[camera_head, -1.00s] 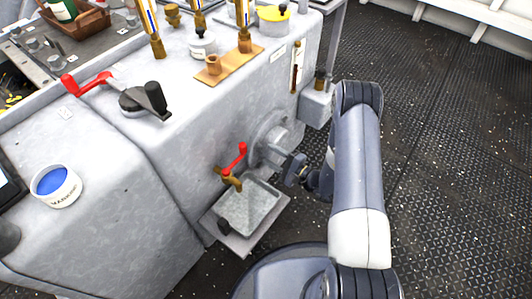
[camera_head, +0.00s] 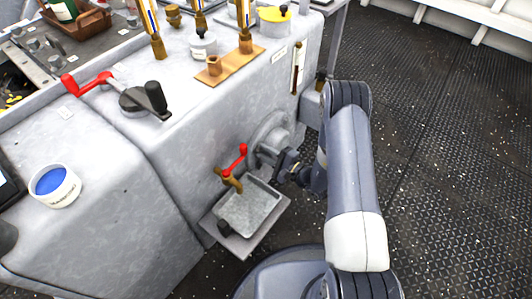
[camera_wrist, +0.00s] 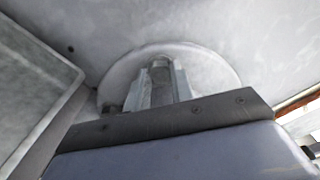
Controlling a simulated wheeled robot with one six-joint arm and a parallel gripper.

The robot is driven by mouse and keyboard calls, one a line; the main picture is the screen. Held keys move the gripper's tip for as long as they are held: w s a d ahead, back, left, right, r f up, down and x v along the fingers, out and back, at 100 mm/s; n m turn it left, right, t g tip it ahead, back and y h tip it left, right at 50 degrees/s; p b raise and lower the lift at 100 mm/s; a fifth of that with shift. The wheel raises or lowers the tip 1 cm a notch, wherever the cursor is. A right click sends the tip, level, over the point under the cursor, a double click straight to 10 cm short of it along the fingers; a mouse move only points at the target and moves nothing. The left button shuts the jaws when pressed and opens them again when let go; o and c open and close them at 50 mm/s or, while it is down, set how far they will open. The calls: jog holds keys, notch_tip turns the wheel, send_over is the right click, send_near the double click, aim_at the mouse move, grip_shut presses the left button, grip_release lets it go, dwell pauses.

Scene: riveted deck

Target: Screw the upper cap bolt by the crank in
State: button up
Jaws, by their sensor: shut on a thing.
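The round grey cap (camera_head: 268,138) sits on the side wall of the grey housing, above and right of a tray. It fills the upper middle of the wrist view (camera_wrist: 215,75) as a pale disc. My gripper (camera_head: 281,160) is at its lower right face. In the wrist view its two fingers (camera_wrist: 162,75) are shut on a small grey bolt head (camera_wrist: 162,61), the upper cap bolt, in front of the disc. The bolt's shank and its seat are hidden. A darker small piece (camera_wrist: 112,108) shows at the disc's lower left edge.
A red-handled brass tap (camera_head: 232,165) is close left of my gripper, above a grey tray (camera_head: 250,208). A crank with a black grip (camera_head: 140,100) lies on the housing top. A blue-filled tub (camera_head: 55,186) stands at left. The deck (camera_head: 450,180) at right is clear.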

grip_shut()
jog(key=m+b, duration=0.1)
jog(key=m, duration=0.3)
jog(key=shift+f, duration=0.1)
jog(key=m+b, duration=0.1)
jog(key=m, duration=0.5)
jog(key=shift+m, duration=0.5)
jog(key=o, duration=0.8)
grip_release()
jog(key=shift+d, duration=0.1)
jog(key=shift+w, duration=0.1)
jog(key=shift+n, duration=0.3)
